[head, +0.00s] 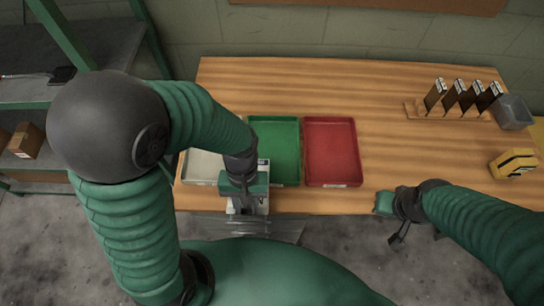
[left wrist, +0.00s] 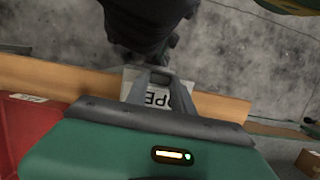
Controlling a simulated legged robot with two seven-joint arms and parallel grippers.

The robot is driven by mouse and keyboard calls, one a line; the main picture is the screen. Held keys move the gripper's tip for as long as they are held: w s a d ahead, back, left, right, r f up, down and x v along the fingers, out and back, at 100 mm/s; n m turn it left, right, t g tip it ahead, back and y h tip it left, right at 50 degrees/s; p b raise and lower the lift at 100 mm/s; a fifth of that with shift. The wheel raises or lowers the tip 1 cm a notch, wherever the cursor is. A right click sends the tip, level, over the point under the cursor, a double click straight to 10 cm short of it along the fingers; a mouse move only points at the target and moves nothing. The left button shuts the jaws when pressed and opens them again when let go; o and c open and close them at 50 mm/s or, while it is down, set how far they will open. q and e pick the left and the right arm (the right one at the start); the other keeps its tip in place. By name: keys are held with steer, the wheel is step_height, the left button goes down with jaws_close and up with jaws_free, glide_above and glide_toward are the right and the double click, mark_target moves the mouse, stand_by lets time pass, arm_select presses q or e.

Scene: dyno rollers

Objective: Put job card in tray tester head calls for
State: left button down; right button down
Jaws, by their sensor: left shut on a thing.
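My left gripper (head: 247,208) is at the table's front edge, in front of the pale tray and the green tray. It is shut on a white job card (left wrist: 183,95), which shows part of its dark lettering behind the fingers (left wrist: 150,85) in the left wrist view. A pale tray (head: 200,166), partly hidden by my left arm, a green tray (head: 274,135) and a red tray (head: 330,150) stand side by side, and look empty where visible. My right gripper (head: 410,232) is off the table's front edge, right of the trays; its finger gap is unclear.
A wooden rack (head: 420,110) with several dark upright pieces stands at the back right, beside a grey bin (head: 513,112). A yellow and black device (head: 513,163) sits at the right edge. The tabletop (head: 385,130) between red tray and rack is clear. Shelving (head: 100,60) stands left.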

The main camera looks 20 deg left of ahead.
arm_select(q)
steer(key=shift+w+d+f, duration=0.1)
steer(key=shift+w+d, duration=0.1)
steer(key=shift+d, duration=0.1)
glide_above(272, 174)
steer(key=shift+w+a+f, duration=0.2)
steer(key=shift+a+f, duration=0.05)
steer(key=shift+f, duration=0.4)
steer(key=shift+w+d+f, duration=0.15)
steer(key=shift+w, duration=0.1)
steer(key=x, duration=0.2)
steer(key=shift+w+f+b, duration=0.2)
steer(key=shift+f+b, duration=0.1)
steer(key=shift+f, duration=0.4)
steer(key=shift+a, duration=0.2)
arm_select(e)
steer(key=shift+f, duration=0.5)
arm_select(q)
steer(key=c, duration=1.5)
jaws_free()
steer(key=shift+c, duration=0.2)
steer(key=o, duration=0.4)
steer(key=shift+o, duration=0.2)
steer(key=shift+d, duration=0.15)
arm_select(e)
steer(key=shift+d, duration=0.2)
